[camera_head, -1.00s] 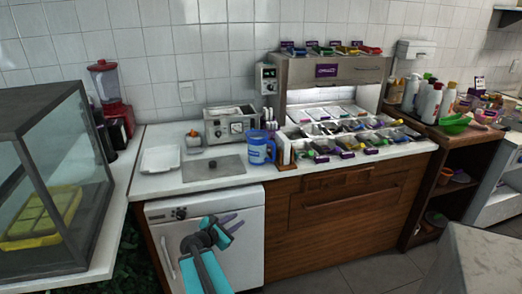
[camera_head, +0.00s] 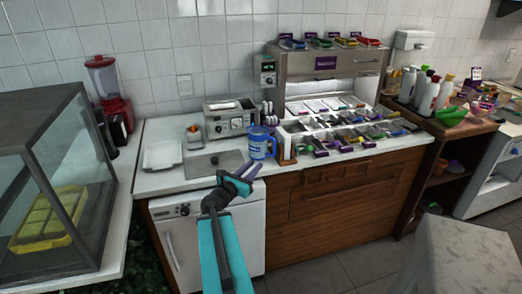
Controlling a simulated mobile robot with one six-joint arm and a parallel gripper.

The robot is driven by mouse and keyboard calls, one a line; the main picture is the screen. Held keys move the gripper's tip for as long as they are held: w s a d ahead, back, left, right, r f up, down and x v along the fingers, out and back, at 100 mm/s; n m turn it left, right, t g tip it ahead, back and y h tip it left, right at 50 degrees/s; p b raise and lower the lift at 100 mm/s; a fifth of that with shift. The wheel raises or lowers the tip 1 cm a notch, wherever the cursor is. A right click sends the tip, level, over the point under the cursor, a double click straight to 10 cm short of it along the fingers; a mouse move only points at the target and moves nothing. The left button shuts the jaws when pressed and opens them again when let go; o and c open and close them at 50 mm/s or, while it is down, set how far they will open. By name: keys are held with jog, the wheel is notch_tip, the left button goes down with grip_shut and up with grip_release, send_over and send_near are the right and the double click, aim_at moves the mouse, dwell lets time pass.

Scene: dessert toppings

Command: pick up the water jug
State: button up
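The water jug (camera_head: 257,143) is blue with a pale lid and a handle on its right side. It stands upright on the white counter, beside the topping station. My gripper (camera_head: 253,170) is in front of the counter, a little below the jug in the picture. Its fingers are spread and point toward the counter edge, with nothing between them. The gripper and the jug look apart, though the exact gap in depth is hard to tell.
A topping station (camera_head: 335,140) with several bins stands right of the jug. A silver appliance (camera_head: 230,122) is behind it to the left. A grey metal plate (camera_head: 214,163) and a white tray (camera_head: 162,154) lie on the counter to the left. A glass case (camera_head: 75,190) stands far left.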

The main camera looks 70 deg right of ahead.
jog(key=d+b, duration=0.1)
jog(key=b, duration=0.1)
send_near(274, 147)
jog(key=shift+s+d+f, duration=0.1)
jog(key=shift+d, duration=0.45)
jog(key=shift+s+d+f, duration=0.1)
jog(key=shift+d, duration=0.5)
jog(key=shift+w, duration=0.1)
jog(key=shift+d, duration=0.1)
jog(key=shift+s+d+r+p, duration=0.15)
jog(key=shift+d+p, duration=0.15)
jog(key=shift+d, duration=0.45)
jog(key=shift+s+d+r+p, duration=0.1)
jog(key=shift+s+d+p, duration=0.15)
jog(key=shift+d, duration=0.5)
jog(key=shift+s+d+f, duration=0.1)
jog(key=shift+d, duration=0.85)
jog(key=shift+c, duration=0.3)
